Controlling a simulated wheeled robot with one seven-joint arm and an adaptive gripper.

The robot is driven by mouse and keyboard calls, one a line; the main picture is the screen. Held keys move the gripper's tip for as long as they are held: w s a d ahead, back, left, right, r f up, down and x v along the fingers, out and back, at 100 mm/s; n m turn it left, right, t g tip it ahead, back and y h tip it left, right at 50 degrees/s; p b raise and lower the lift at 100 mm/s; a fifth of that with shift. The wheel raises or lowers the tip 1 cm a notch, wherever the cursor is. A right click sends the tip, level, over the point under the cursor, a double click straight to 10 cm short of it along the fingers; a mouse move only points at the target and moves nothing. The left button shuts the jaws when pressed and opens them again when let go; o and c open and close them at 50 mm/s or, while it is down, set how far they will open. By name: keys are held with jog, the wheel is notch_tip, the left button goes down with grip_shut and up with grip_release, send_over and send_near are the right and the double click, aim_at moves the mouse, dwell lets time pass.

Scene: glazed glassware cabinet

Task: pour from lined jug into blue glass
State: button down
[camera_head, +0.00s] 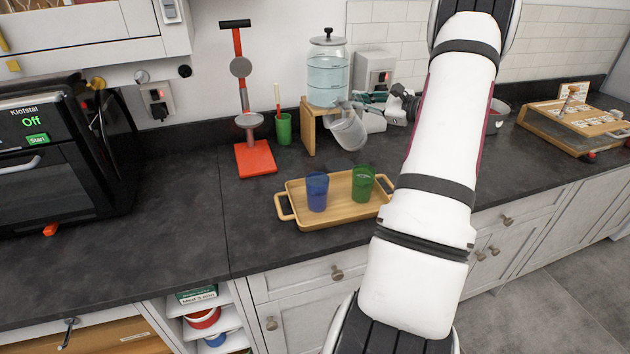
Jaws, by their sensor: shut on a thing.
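My gripper (374,107) is shut on the clear lined jug (348,132), near the back of the counter. The jug leans in the grip and is up and to the right of the blue glass in the picture. Its lines and contents are too small to make out. The blue glass (317,192) stands upright on the left part of a wooden tray (300,210). A green glass (362,184) stands to its right on the same tray.
A water dispenser (327,75) stands on a wooden stand (309,130) behind the jug. A green cup (284,128) and a red press-like stand (255,158) are to its left. An oven (50,150) is far left. The counter left of the tray is clear.

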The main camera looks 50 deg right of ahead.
aim_at(353, 116)
jog(key=shift+w+a+f+n+b, duration=0.1)
jog(key=shift+a+f+n+b, duration=0.45)
jog(key=shift+n, duration=0.15)
jog(key=shift+a+f+n+h+b, duration=0.15)
jog(key=shift+a+f+n+b, duration=0.05)
jog(key=shift+f+n+b, duration=0.2)
jog(key=shift+a+f+n+h+b, duration=0.2)
jog(key=shift+f+b, duration=0.1)
jog(key=shift+f, duration=0.15)
jog(key=shift+a+f+b, duration=0.1)
jog(key=shift+f+b, duration=0.25)
jog(key=shift+f, duration=0.05)
jog(key=shift+a+r+n+g+h+b, duration=0.1)
jog(key=shift+a+n+g+h+b, duration=0.1)
jog(key=shift+a+n, duration=0.25)
jog(key=shift+a+r+n+g+h+b, duration=0.1)
jog(key=shift+a+n+b, duration=0.1)
jog(key=shift+n, duration=0.35)
dwell(0.7)
